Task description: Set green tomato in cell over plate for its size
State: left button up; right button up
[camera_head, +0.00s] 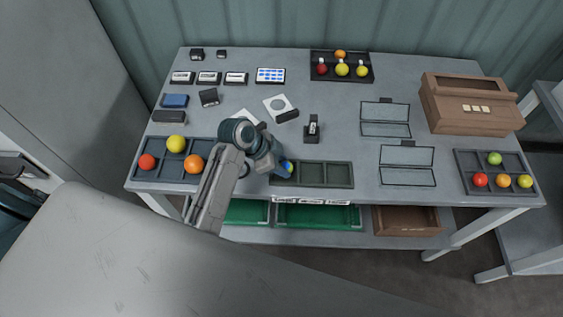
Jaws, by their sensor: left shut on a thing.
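My left gripper (287,168) is shut on a small yellow-green tomato (290,169), mostly hidden by the fingers. It is at the left end of a dark tray with cells (312,187) at the table's front edge; I cannot tell whether the tomato touches the tray. The middle and right cells look empty. Small white label plates (322,201) sit on the edge below the tray; their marks are too small to read. A green tomato (494,158) lies in the right tray (462,163) with red, orange and yellow ones. My right gripper is not in view.
A left tray (145,176) holds red, yellow and orange tomatoes. A back tray (316,54) holds several tomatoes. A wooden box (470,115) stands at the back right. Green bins (345,217) and a brown crate (402,231) are on the shelf below.

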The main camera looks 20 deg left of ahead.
pick_arm(q)
jog(key=shift+f, duration=0.35)
jog(key=o, duration=0.8)
jog(key=c, duration=0.3)
jog(key=shift+r, duration=0.1)
notch_tip(320, 180, up, 4)
jog(key=p, duration=0.4)
notch_tip(320, 180, up, 3)
jog(key=p, duration=0.3)
jog(key=shift+p, duration=0.3)
